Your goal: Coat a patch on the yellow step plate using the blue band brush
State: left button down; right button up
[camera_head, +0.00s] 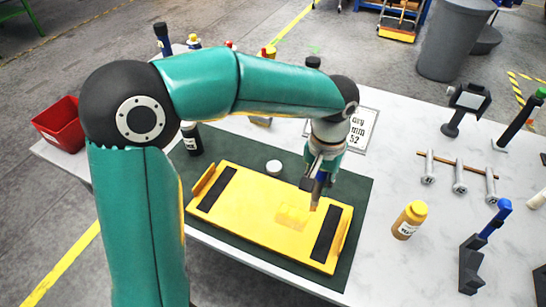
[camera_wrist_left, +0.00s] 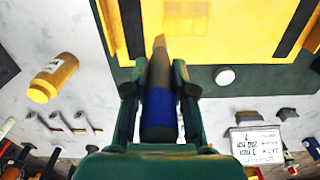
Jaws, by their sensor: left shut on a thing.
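The yellow step plate (camera_head: 262,228) lies on a dark green mat (camera_head: 358,185), with a black strip near each end. A slightly different-toned patch (camera_head: 292,215) shows on its right half. My left gripper (camera_head: 319,180) is over the plate's right part, shut on the blue band brush, whose tan tip (camera_head: 314,203) points down at the plate beside the patch. I cannot tell if the tip touches. In the left wrist view the brush's blue band (camera_wrist_left: 160,110) sits between the fingers (camera_wrist_left: 155,85), and the plate (camera_wrist_left: 215,25) lies beyond the tip. My right gripper is in neither view.
A yellow-capped bottle (camera_head: 409,220) and a dark stand with a blue piece (camera_head: 485,245) are right of the mat. A red bin (camera_head: 58,125) is far left.

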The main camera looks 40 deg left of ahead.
aim_at(314, 200)
pick_arm(q)
jog(key=shift+r+p, duration=1)
jog(key=shift+r, duration=0.6)
jog(key=shift+s, duration=0.1)
